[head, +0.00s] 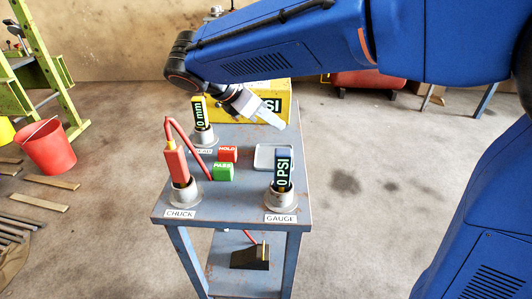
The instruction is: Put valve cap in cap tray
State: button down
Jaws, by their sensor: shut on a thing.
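My gripper (276,117) is above the back right part of the blue-grey cart top, with its pale fingers pointing down and to the right. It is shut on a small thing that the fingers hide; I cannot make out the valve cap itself. The cap tray (258,164), a small pale square tray with a raised rim, sits on the cart top below and in front of the fingertips. The gripper is apart from the tray. The tray's front right corner is partly hidden by the gauge.
On the cart (235,212) stand a gauge (284,172) in the front right holder, a red chuck (177,162) with a hose at front left, and a depth gauge (199,113) behind. Red HOLD (227,154) and green PASS (223,172) blocks lie mid-top. A yellow case (250,92) stands behind.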

aim_at(266, 161)
jog(key=shift+n, duration=0.4)
jog(key=f, duration=0.3)
jog(key=s+a+f, duration=0.1)
jog(key=f, duration=0.5)
jog(key=shift+s+a+f, duration=0.2)
jog(key=shift+a+f, duration=0.05)
jog(key=c, duration=1.7)
grip_release()
jog(key=v, duration=1.2)
